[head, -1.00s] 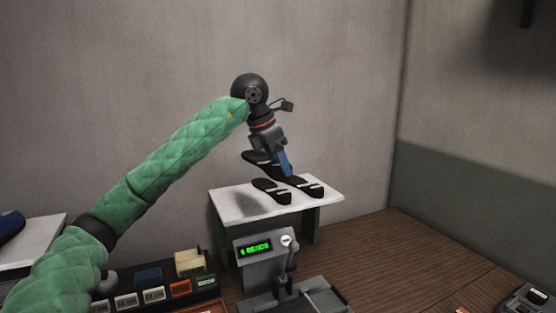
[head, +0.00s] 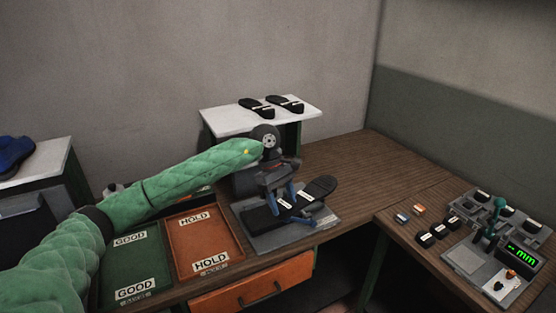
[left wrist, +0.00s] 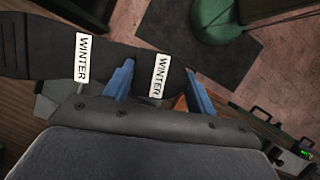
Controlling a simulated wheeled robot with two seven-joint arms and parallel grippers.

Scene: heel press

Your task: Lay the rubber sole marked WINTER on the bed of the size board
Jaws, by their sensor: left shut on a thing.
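My left gripper (head: 284,198) is shut on the black rubber sole (head: 322,188). The sole's rounded end points to the right. Two white WINTER labels show in the left wrist view, one between the blue fingers (left wrist: 158,80) and one to their left. The sole is at a grey plate (head: 285,241), which looks like the size board, on the wooden bench. I cannot tell whether the sole touches the bed or is just above it. The gripper hides part of both. My right gripper is not in view.
Two black soles (head: 286,104) lie on the white stand (head: 225,121) behind. An orange HOLD tray (head: 205,245) and a green GOOD tray (head: 130,262) are left of the plate. A gauge with a green display (head: 521,253) stands on the right. The bench behind the plate is clear.

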